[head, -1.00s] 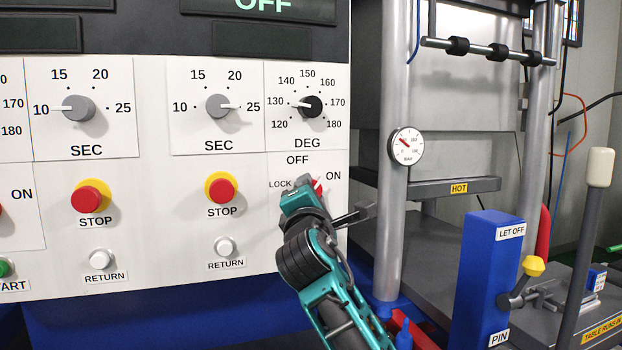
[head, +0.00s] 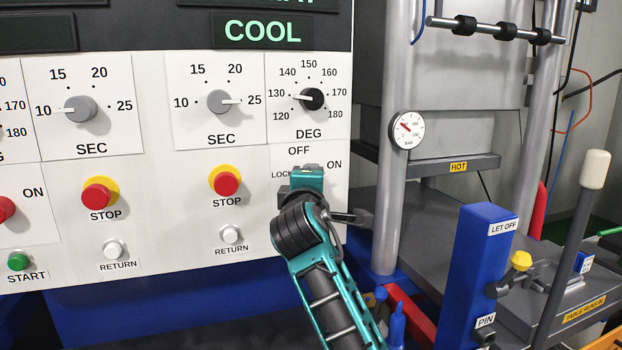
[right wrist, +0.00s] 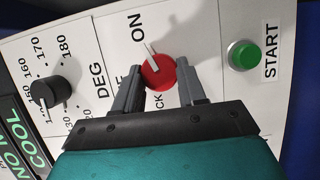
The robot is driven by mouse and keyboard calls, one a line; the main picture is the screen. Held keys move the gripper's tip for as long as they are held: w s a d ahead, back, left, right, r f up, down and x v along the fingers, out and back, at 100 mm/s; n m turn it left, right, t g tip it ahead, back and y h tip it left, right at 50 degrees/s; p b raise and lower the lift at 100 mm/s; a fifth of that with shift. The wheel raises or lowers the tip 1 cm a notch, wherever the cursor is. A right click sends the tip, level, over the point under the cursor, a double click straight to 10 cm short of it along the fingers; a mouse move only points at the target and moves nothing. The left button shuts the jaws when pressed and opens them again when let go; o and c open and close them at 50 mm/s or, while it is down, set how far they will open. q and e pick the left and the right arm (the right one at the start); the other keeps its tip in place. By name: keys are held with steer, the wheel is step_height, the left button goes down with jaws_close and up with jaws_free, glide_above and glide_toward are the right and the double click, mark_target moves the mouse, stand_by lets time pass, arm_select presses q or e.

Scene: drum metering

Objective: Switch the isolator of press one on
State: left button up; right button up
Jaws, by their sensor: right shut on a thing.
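The red isolator knob (right wrist: 162,74) sits on the white panel between the lettering OFF, ON and LOCK. In the right wrist view its white pointer is turned towards ON. My right gripper (right wrist: 160,84) has one finger on each side of the knob and is shut on it. In the head view my right gripper (head: 308,182) covers the knob, and part of LOCK is hidden. The display (head: 262,31) above this panel reads COOL in green; the display text also shows in the right wrist view (right wrist: 27,150). My left gripper is not in view.
The black DEG dial (head: 312,99) is just above the isolator. A red STOP button (head: 226,183) and white RETURN button (head: 232,234) are to its left. In the right wrist view a green START button (right wrist: 243,55) is near. The press column (head: 392,200) stands to the right.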

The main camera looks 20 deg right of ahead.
stand_by(0.3)
steer(key=o, duration=1.1)
steer(key=shift+c, duration=0.2)
steer(key=v, duration=1.3)
